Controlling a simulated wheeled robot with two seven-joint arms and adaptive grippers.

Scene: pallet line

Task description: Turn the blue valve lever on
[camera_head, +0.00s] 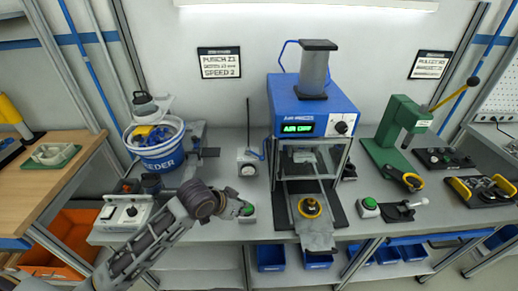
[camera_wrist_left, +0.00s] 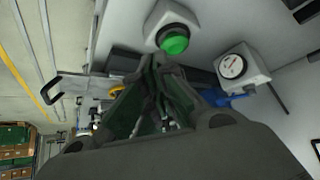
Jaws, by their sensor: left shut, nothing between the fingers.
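The blue valve lever (camera_head: 256,154) is small and sits by the white gauge unit (camera_head: 246,168), left of the blue press. In the left wrist view the lever (camera_wrist_left: 238,99) shows partly, beside the round gauge (camera_wrist_left: 232,66). Its exact angle is hard to tell. My left gripper (camera_head: 243,208) is shut and empty, low over the bench in front of the gauge unit, apart from the lever. In the left wrist view its fingertips (camera_wrist_left: 158,66) are close to a green button (camera_wrist_left: 173,40), with the lever off to the right. My right gripper is not in view.
The blue press (camera_head: 312,117) has a display reading "AIR OFF". A green button box (camera_head: 249,211) is at my left gripper. A blue feeder bucket (camera_head: 156,150) and a white control box (camera_head: 124,213) stand left. A green hand press (camera_head: 395,135) stands right.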

